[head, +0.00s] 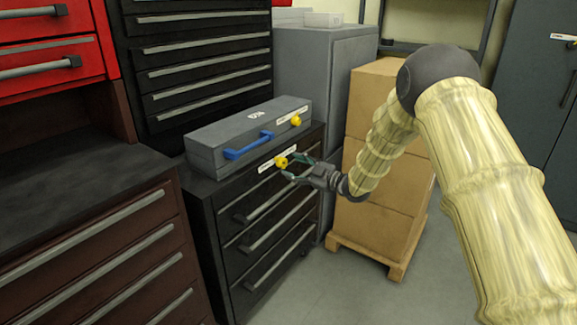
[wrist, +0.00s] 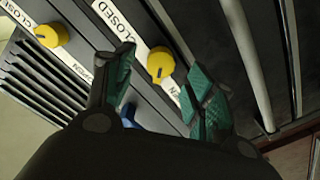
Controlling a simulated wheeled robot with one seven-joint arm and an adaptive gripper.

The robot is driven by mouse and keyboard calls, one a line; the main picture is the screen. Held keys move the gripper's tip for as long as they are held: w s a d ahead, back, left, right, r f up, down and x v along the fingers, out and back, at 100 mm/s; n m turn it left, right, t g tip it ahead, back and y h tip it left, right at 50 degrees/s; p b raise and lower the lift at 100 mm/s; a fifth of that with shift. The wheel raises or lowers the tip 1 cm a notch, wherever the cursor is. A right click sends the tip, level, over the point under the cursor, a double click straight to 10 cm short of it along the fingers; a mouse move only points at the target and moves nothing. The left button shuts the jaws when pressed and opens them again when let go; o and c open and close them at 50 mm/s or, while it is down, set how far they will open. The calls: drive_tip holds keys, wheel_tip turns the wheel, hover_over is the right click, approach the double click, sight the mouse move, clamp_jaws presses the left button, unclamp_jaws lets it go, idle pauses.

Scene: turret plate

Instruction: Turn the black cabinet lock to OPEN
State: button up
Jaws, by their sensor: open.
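The black cabinet (head: 207,215) has a yellow lock knob (head: 281,162) on a white label strip along its top front edge. In the wrist view the same knob (wrist: 160,62) shows a short dark mark. The word CLOSED is readable on one side of it; the lettering on the other side is partly covered by my finger. My gripper (head: 297,165) is open in front of the cabinet, its green-padded fingers towards the knob. In the wrist view the knob lies in the gap between the fingertips (wrist: 160,72); I cannot tell whether they touch it.
A grey case (head: 205,155) with a blue handle (head: 249,146) lies on the cabinet and has its own yellow knob (head: 296,120), close above the lock. Stacked cardboard boxes (head: 372,150) on a pallet stand right of the cabinet. Open floor (head: 325,290) lies in front.

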drive_tip(key=v, duration=0.8)
drive_tip(key=shift+d, duration=0.15)
drive_tip(key=s+d+f+m+h, duration=0.2)
drive_tip(key=s+f+m+h, duration=0.15)
drive_tip(key=s+f, duration=0.5)
drive_tip(key=s+d+f+m+g+h, duration=0.15)
drive_tip(key=s+f+m+h, duration=0.35)
drive_tip(key=f, duration=0.7)
drive_tip(key=s+d+f+m+h, duration=0.1)
drive_tip(key=s+d+f+m, duration=0.2)
drive_tip(key=s+f, duration=0.6)
drive_tip(key=s+d+f+m+g+h, duration=0.25)
drive_tip(key=s+f, duration=0.55)
drive_tip(key=s, duration=0.4)
drive_tip(key=s+d+f+m+g+h, duration=0.1)
drive_tip(key=s+d+m+g, duration=0.15)
drive_tip(key=s, duration=1.05)
drive_tip(key=s+d+f+m+g+h, duration=0.15)
drive_tip(key=s+g, duration=0.25)
drive_tip(key=s, duration=1)
wheel_tip(320, 180, up, 20)
drive_tip(key=p, duration=1.9)
drive_tip(key=shift+w+m+p, duration=0.3)
drive_tip(key=shift+w+p, duration=0.1)
drive_tip(key=shift+w, duration=0.1)
